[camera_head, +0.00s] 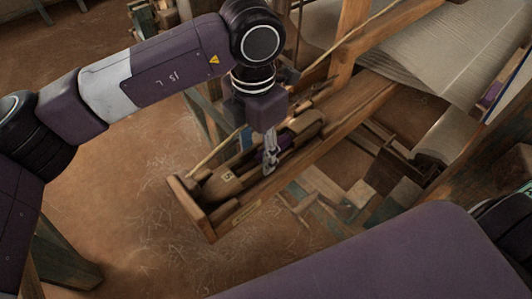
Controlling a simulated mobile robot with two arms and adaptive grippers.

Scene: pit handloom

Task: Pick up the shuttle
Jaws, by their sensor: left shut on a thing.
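The shuttle (222,183) is a long wooden piece with a pointed near end and a dark mark on it. It lies lengthwise in the narrow wooden shuttle box (196,209) of the loom, and purple shows around its middle. My left gripper (270,161) points down over the shuttle's middle and is shut on it. The fingers and wrist hide part of the shuttle. I cannot tell whether it is lifted off the box floor. My right gripper is not in view.
The loom's wooden beam (352,107) runs from the box to the upper right, beside a stretched pale cloth (425,50). A thin stick slants up past my left wrist. Wooden posts and treadles stand below. Bare earthen floor (130,215) lies open at left.

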